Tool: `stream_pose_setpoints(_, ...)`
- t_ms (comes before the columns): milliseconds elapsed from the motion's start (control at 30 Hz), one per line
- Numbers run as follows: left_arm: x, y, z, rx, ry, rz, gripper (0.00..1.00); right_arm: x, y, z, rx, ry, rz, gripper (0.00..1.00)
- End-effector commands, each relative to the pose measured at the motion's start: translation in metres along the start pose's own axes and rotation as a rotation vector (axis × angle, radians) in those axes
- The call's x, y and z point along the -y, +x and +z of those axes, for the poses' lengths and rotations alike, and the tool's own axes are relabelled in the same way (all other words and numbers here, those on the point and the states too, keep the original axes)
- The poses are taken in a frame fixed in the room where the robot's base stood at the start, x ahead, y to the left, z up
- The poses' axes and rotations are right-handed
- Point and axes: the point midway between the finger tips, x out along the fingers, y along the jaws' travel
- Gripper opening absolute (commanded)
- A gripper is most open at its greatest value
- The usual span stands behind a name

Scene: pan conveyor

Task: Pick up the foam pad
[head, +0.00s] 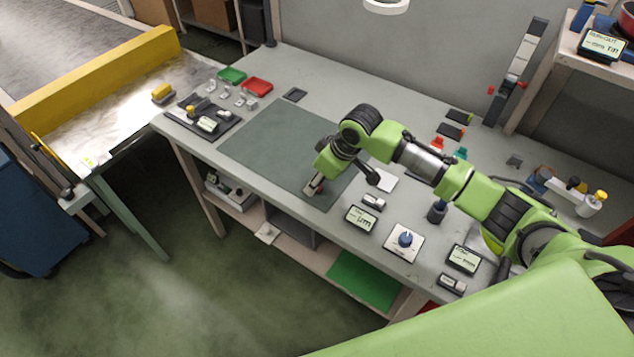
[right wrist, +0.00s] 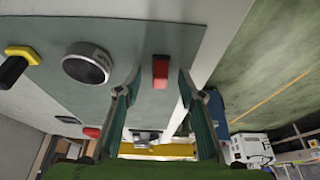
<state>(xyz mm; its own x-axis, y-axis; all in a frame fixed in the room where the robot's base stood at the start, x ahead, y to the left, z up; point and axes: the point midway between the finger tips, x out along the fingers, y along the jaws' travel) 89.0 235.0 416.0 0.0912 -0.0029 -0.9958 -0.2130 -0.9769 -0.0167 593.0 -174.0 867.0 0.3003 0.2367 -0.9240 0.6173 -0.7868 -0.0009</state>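A small red block (right wrist: 160,72), possibly the foam pad, lies on the dark green mat (right wrist: 130,22) in the right wrist view. I cannot tell its material. My right gripper (right wrist: 160,82) is open, with one finger on each side of the block and gaps between. In the head view the right gripper (head: 315,187) hangs low over the front edge of the mat (head: 270,140), mostly hiding the red block (head: 321,190). My left gripper is not in view.
The mat's left half is clear.

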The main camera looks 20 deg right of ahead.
Motion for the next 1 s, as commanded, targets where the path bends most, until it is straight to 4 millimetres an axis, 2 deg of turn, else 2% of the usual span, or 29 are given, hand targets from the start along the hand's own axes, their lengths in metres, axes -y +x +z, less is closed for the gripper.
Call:
stream_pose_setpoints(100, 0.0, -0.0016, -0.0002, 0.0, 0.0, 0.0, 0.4, -0.0001, 0.0092, 0.0003, 0.001, 0.0, 0.001, 0.36)
stream_pose_setpoints(333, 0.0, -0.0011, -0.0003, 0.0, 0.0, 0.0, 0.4, -0.0002, 0.0108, 0.0003, 0.0, 0.0, 0.002, 0.36)
stream_pose_setpoints(467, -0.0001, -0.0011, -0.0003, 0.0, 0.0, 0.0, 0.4, -0.0002, 0.0106, 0.0002, 0.0, 0.0, 0.002, 0.02)
stream_pose_setpoints(500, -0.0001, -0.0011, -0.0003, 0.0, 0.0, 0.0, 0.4, -0.0002, 0.0105, 0.0002, 0.0, 0.0, 0.001, 0.0)
stream_pose_setpoints(833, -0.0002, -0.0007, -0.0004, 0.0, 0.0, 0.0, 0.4, -0.0004, 0.0095, -0.0006, -0.002, 0.0, 0.002, 0.0)
stream_pose_setpoints(1000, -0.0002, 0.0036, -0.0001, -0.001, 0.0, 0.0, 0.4, -0.0006, 0.0016, -0.0049, -0.005, -0.002, 0.002, 0.0)
